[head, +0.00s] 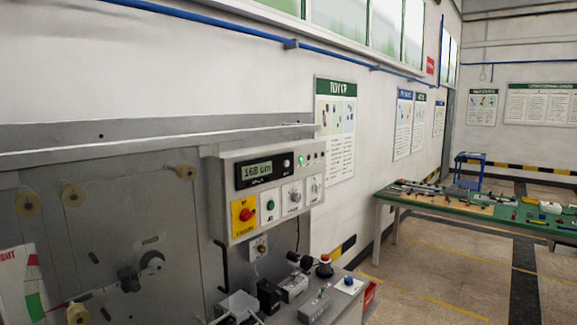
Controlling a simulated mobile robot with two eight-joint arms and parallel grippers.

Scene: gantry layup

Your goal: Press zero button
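A light grey control panel (270,188) is fixed to the grey machine. Its dark display (261,170) reads what looks like 168 with unclear letters after it. A small round control (287,163) sits right of the digits. Below are a red button on a yellow plate (244,212), a green button (271,205) and two knobs (295,196). A small white box with a blue button (348,282) stands on the bench below. The labels are too small to read, so I cannot tell which one is the zero button. Neither of my grippers shows.
Black and grey blocks (291,288) and a dark spool-like part (324,267) crowd the bench below the panel. Rollers (73,195) stick out of the machine's face at left. A green-topped table (480,210) with tools stands at right. Open floor (440,265) lies in front of it.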

